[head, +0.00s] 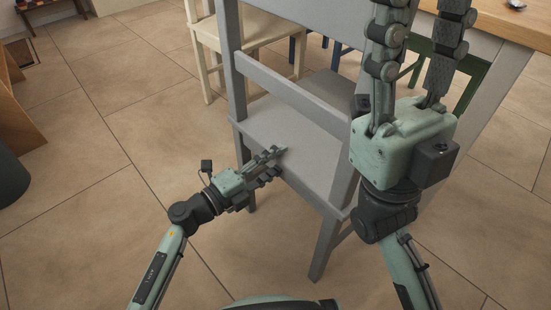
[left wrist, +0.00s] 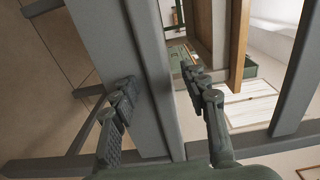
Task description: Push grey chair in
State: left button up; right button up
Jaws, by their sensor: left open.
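The grey chair (head: 262,118) stands in the middle of the head view, its back toward me and its seat low behind the back rails. My left gripper (head: 277,156) reaches in from the left at the chair's lower back, with its fingertips over the grey seat edge. In the left wrist view, its fingers (left wrist: 158,75) are spread, with a grey chair bar (left wrist: 125,45) showing between them; I cannot tell whether they touch it. My right gripper (head: 417,58) is large in the foreground, its two fingers apart and pointing up, covering the chair's right side.
A table with a wooden top (head: 512,20) stands beyond the chair at the upper right. A cream chair (head: 245,32) is behind to the left, and a green chair (head: 462,75) to the right. A dark bin (head: 12,178) is at the left edge.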

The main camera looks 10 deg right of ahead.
pick_arm(q)
jog(key=shift+w+d, duration=0.4)
jog(key=shift+d, duration=0.2)
grip_shut()
